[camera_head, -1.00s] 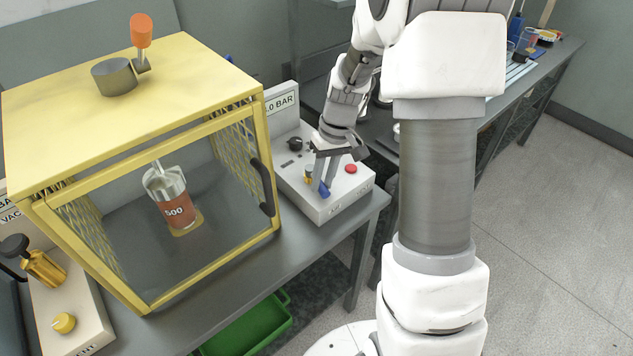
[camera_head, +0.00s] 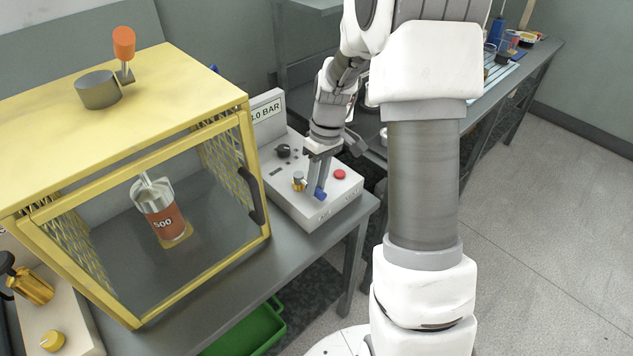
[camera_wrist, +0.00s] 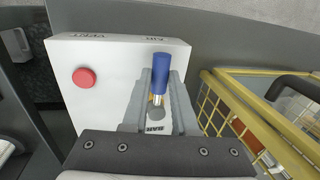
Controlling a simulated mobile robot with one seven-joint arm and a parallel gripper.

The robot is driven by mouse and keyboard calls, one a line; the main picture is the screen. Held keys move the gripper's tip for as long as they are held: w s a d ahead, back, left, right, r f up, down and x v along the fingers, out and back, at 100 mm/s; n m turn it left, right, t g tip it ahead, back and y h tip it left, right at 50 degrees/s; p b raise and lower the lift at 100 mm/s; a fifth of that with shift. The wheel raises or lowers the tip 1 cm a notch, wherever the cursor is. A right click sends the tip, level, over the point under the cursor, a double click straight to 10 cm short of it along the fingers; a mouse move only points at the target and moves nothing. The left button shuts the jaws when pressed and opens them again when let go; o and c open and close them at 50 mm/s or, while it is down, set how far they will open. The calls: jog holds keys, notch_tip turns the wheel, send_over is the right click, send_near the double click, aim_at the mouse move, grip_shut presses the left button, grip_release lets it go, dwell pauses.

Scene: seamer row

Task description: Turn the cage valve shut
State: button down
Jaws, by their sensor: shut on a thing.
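A blue lever handle (camera_head: 320,193) with a metal stem stands at the front of the white control box (camera_head: 285,202), near the printed word AIR. In the wrist view the blue handle (camera_wrist: 161,75) sits between the two grey fingers of my gripper (camera_wrist: 160,100), which are shut on it. In the head view my gripper (camera_head: 318,178) points down at the box from above.
A red button (camera_head: 340,174), a black knob (camera_head: 283,151) and a brass fitting (camera_head: 299,182) are close by on the box. A can marked 500 (camera_head: 162,222) stands inside the cage. A green bin (camera_head: 250,335) lies below the bench. Floor at the right is clear.

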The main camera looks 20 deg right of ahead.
jog(key=c, duration=0.7)
grip_release()
jog(key=d+r, duration=0.1)
jog(key=r, duration=0.4)
jog(key=w+d+r+p, duration=0.1)
jog(key=r, duration=0.5)
jog(key=d+r+p, duration=0.1)
jog(key=r, duration=0.5)
jog(key=shift+w+d+r, duration=0.1)
jog(key=shift+w, duration=0.1)
jog(key=shift+p, duration=0.3)
jog(key=s+a+r+m+t+h+p, duration=0.1)
jog(key=s+a+r+m+t+h, duration=0.15)
jog(key=s+a+r, duration=0.5)
jog(key=s+t, duration=0.1)
jog(key=s, duration=0.3)
jog(key=s+a+m+t+p, duration=0.1)
jog(key=s, duration=0.4)
jog(key=s+m+t, duration=0.1)
jog(key=s+t, duration=0.1)
jog(key=s, duration=0.3)
jog(key=shift+s+a+r+y, duration=0.15)
jog(key=shift+a+r+y, duration=0.1)
jog(key=shift+r, duration=0.05)
